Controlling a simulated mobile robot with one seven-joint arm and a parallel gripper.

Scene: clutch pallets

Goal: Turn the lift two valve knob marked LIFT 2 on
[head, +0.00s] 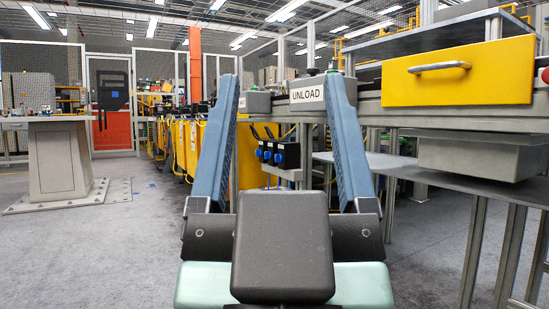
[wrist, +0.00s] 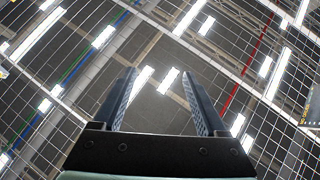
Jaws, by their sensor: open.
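No knob marked LIFT 2 can be made out in either view. Two small blue round parts (head: 267,154) sit on black boxes under the conveyor frame in the head view; they are too small to tell whether they are valve knobs, and no lettering shows on them. My gripper (head: 283,82) is open and empty, its two blue-grey fingers wide apart and pointing up in front of the boxes. In the wrist view my gripper (wrist: 159,74) is also open, with only ceiling lights and mesh beyond it.
A frame with an UNLOAD sign (head: 307,95) stands behind the fingers. A yellow drawer (head: 458,72) and a grey table (head: 440,176) are at the right. A grey pedestal (head: 57,160) stands at the left. Bare floor (head: 110,245) lies at the left front.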

